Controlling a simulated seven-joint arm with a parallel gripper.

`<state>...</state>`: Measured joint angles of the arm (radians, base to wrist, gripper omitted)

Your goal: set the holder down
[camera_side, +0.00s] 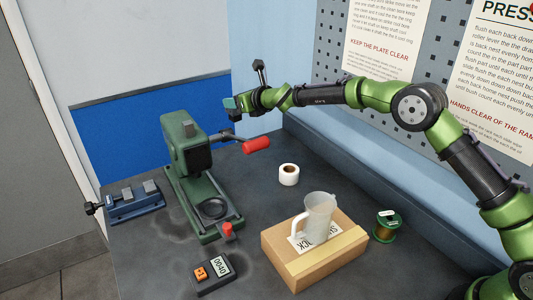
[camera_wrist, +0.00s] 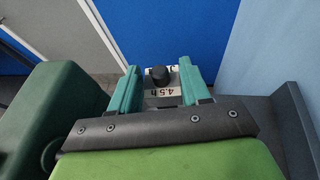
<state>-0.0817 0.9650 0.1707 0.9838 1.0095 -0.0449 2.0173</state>
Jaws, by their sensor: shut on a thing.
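My gripper (camera_side: 235,106) is high up above the back of the bench, to the right of the green press's head in the side view. In the wrist view its two teal fingers (camera_wrist: 160,88) are shut on the holder (camera_wrist: 164,101), a small grey block with a round black knob on top and a white label that seems to read "4.5 h". The fingers grip it from left and right. In the side view the holder cannot be told apart from the fingertips. Its underside is hidden.
The green press (camera_side: 182,150) with a red-gripped lever (camera_side: 256,145) stands just left of my gripper. Bare bench lies behind the tape.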

